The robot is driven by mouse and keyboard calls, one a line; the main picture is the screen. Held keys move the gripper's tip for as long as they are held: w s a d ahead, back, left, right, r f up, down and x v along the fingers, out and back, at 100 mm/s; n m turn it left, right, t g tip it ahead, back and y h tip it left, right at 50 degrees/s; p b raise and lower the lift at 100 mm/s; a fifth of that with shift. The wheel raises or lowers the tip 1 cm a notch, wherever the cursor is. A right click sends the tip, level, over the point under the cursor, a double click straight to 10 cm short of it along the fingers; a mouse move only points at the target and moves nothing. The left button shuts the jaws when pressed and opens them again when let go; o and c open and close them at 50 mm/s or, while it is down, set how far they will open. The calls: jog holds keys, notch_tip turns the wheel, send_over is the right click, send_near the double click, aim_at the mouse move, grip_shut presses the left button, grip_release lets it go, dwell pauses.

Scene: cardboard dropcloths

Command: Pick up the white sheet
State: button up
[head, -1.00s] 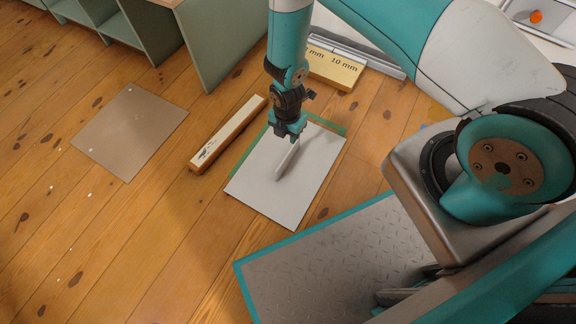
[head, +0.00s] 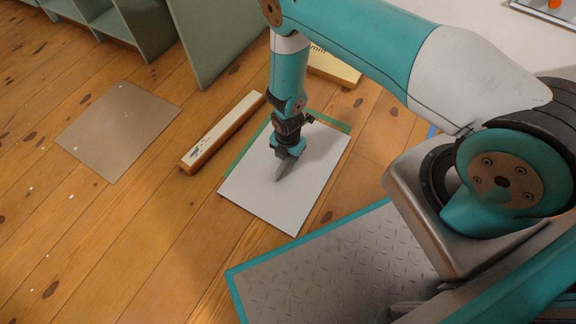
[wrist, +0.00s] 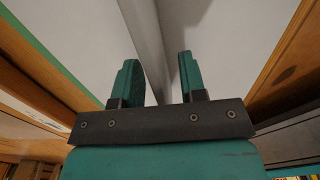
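The white sheet (head: 310,185) lies flat on the wooden floor, over a green sheet or mat (head: 246,150) whose edge shows along its left and far sides. A thin upright ridge (head: 283,171) stands up from the middle of the white sheet. My gripper (head: 284,153) points down over this ridge. In the wrist view my gripper (wrist: 160,80) is open, and the ridge (wrist: 152,45) runs between its two fingers. A small gap shows beside the right finger; contact with the left one I cannot tell.
A long wooden bar (head: 222,132) lies left of the sheet, and a brown board (head: 118,132) lies farther left. A yellow block (head: 335,68) is behind. A green shelf unit (head: 215,35) stands at the back left. My metal base deck is in front.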

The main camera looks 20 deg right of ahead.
jog(key=shift+f, duration=0.55)
jog(key=shift+r, duration=0.15)
grip_shut()
jog(key=shift+r, duration=0.15)
